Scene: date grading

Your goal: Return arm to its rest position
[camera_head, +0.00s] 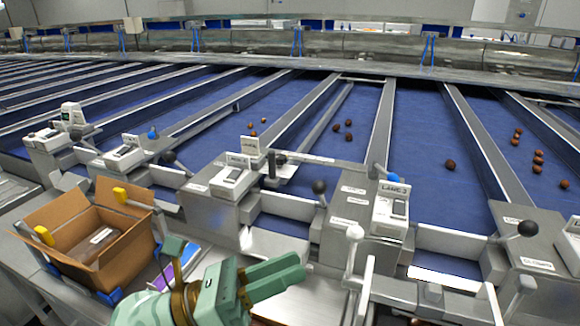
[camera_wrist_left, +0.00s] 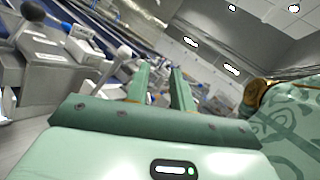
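My left gripper (camera_head: 300,270) is pale green and shows at the bottom centre of the head view, its fingers pointing right. It is in front of the grey lane stations and right of the cardboard box. In the left wrist view its two fingers (camera_wrist_left: 161,75) stand apart with a clear gap and nothing between them. My right gripper is not in the head view. A green arm part of mine with a gold band shows at the right of the left wrist view; I cannot tell which link it is.
An open cardboard box (camera_head: 122,262) stands at the left. Grey stations with levers (camera_head: 319,187) and a white-knobbed lever (camera_head: 355,232) stand close around the gripper. Behind are blue lanes (camera_head: 355,110) with brown dates (camera_head: 450,164).

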